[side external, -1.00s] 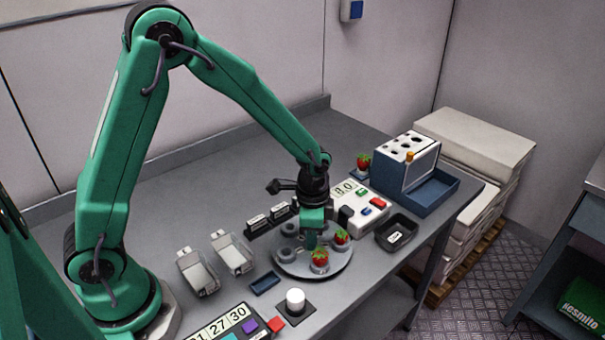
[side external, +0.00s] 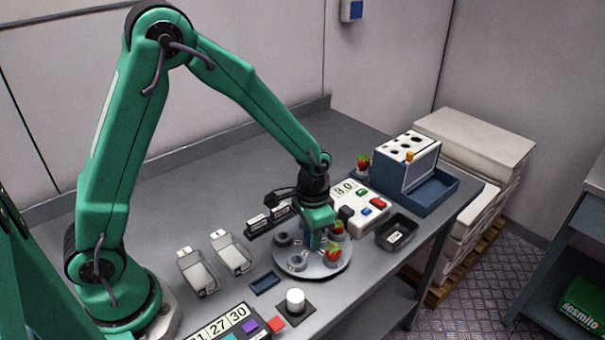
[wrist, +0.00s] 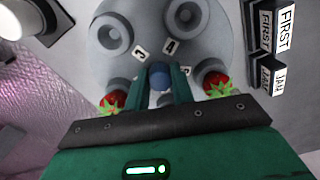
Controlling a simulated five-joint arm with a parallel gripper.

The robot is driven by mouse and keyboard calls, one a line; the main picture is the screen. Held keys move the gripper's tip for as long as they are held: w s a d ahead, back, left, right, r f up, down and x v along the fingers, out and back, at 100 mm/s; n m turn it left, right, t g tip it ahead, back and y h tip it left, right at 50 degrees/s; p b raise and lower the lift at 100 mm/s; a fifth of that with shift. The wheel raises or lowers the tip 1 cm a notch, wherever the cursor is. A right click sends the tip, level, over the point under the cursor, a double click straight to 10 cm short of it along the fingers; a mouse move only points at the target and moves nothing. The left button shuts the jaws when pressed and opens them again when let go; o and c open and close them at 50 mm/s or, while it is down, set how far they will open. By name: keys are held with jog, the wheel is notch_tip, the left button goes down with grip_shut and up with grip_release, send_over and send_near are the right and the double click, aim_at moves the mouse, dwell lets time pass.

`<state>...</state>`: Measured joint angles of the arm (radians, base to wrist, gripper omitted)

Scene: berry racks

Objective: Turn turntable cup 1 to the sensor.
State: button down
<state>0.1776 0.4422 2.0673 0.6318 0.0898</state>
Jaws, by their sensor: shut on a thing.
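The grey round turntable (side external: 318,273) carries several ring-shaped cups and fills the top of the wrist view (wrist: 150,20). Two strawberries sit on its cups, one at the front right (side external: 333,254) and one behind it (side external: 337,228). Empty cups (side external: 297,262) show on its left side. My gripper (side external: 313,247) points down at the turntable's middle, shut on the blue centre knob (wrist: 160,75). Labels 3 and 4 are readable in the wrist view; cup 1's label is not readable. A black block (side external: 346,214), possibly the sensor, sits beside the turntable at the white display box (side external: 362,198).
Two clear trays (side external: 231,253) stand left of the turntable. A white round button (side external: 295,300) and a number panel (side external: 225,325) are in front. A black bin (side external: 397,234) and a blue-white rack (side external: 410,165) stand right. Label holders (side external: 268,220) stand behind.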

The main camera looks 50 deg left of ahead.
jog(key=shift+n, duration=1.5)
jog(key=c, duration=1.2)
grip_release()
jog(key=shift+r, duration=3.95)
jog(key=shift+r, duration=0.1)
jog(key=shift+r, duration=5.4)
